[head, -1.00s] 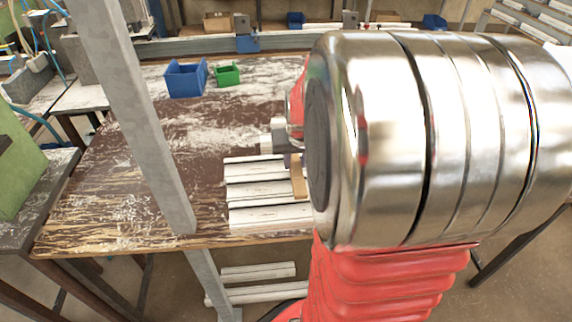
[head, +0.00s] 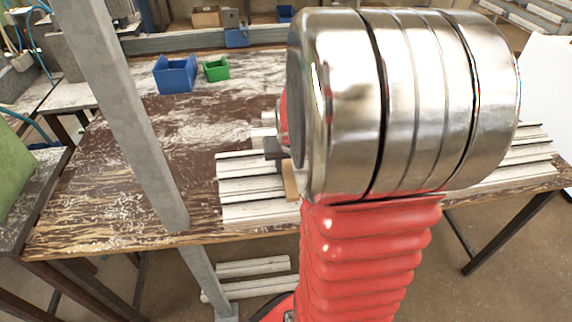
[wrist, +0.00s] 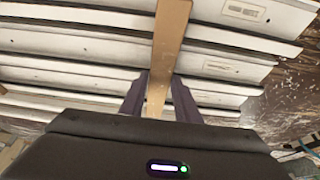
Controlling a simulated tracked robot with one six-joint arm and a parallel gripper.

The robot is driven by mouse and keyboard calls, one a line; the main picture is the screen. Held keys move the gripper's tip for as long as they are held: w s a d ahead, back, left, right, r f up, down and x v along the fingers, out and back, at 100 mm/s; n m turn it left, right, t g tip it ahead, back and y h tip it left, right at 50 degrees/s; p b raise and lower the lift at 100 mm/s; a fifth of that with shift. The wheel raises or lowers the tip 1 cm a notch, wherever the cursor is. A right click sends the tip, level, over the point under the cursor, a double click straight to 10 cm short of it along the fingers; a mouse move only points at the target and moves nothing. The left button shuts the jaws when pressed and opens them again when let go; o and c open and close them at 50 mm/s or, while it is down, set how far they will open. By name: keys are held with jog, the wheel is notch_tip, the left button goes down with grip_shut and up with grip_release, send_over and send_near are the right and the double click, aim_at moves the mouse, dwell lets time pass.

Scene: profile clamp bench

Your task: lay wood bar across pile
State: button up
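The wood bar (wrist: 168,45) is a narrow tan strip that runs up the middle of the wrist view, crosswise over the pile of white profiles (wrist: 75,45). My gripper (wrist: 161,95) has its two dark fingers on either side of the bar, with no clear gap, and appears shut on it. In the head view a short piece of the bar (head: 290,181) shows below a dark part of my gripper (head: 275,149), over the pile (head: 245,188). My arm hides the rest. Whether the bar touches the profiles I cannot tell.
The pile lies near the front edge of the worn brown bench (head: 120,210). A grey upright post (head: 120,110) stands in front at the left. A blue bin (head: 175,75) and a green bin (head: 216,70) stand farther back. The left part of the bench top is clear.

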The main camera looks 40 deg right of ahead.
jog(key=o, duration=0.4)
jog(key=shift+c, duration=0.2)
jog(key=shift+r, duration=0.1)
jog(key=v, duration=1.2)
dwell(0.4)
jog(key=s+a+r+n+t+y, duration=0.1)
jog(key=s+a+n, duration=0.2)
jog(key=a, duration=0.9)
jog(key=s+a+r+n+t+y, duration=0.1)
jog(key=s+a+r+n, duration=0.1)
jog(key=a, duration=1.1)
jog(key=shift+s+n+y, duration=0.3)
jog(key=shift+s+n, duration=0.5)
jog(key=shift+n, duration=0.1)
